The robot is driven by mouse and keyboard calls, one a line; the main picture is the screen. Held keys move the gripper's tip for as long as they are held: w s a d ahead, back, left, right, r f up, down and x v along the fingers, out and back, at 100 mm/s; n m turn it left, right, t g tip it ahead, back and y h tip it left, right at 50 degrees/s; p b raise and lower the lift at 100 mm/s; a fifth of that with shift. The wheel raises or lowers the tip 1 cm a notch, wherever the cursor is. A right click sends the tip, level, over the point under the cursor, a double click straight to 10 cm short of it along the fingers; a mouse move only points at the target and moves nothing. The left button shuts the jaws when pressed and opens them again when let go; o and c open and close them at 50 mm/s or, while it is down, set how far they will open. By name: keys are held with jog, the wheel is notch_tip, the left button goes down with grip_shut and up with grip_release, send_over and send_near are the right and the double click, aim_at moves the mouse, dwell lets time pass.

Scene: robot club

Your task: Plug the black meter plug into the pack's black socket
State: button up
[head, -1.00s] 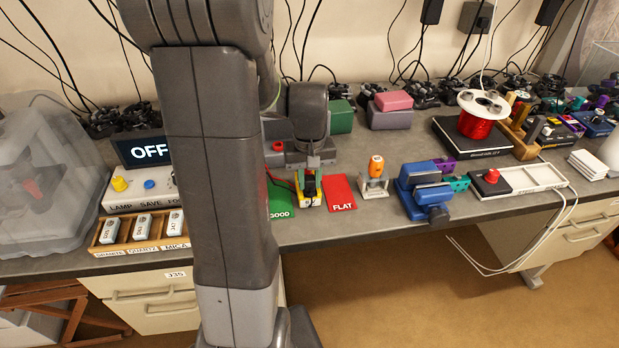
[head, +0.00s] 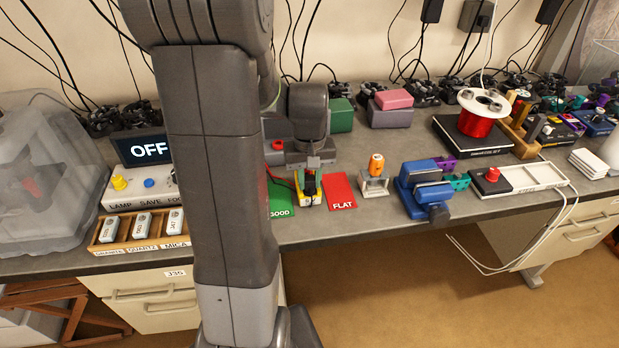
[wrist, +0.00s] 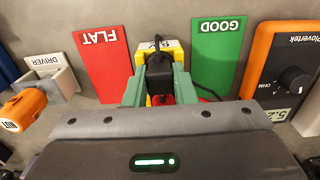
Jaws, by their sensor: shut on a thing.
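The pack (wrist: 172,46) is a yellow block with a dark top, standing on the bench between a red FLAT mat and a green GOOD mat. It also shows in the head view (head: 316,200). My gripper (wrist: 159,88) has green fingers and is shut on the black plug (wrist: 158,66), right at the pack. The plug covers part of the pack. A dark lead (wrist: 207,91) runs off to the right towards the orange-cased meter (wrist: 291,70). The black socket is hidden, so I cannot tell whether the plug is seated in it. Something red shows low between the fingers.
The red FLAT mat (wrist: 103,60) and green GOOD mat (wrist: 217,60) flank the pack. An orange-handled driver (head: 376,165) stands in a holder to the right, then a blue vise (head: 424,190). My arm hides the bench left of the GOOD mat.

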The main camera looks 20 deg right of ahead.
jog(key=shift+f, duration=0.1)
jog(key=o, duration=1)
notch_tip(320, 180, up, 14)
jog(key=shift+f, duration=0.15)
notch_tip(320, 180, down, 14)
jog(key=shift+r, duration=0.4)
dwell(0.4)
jog(key=shift+r, duration=0.1)
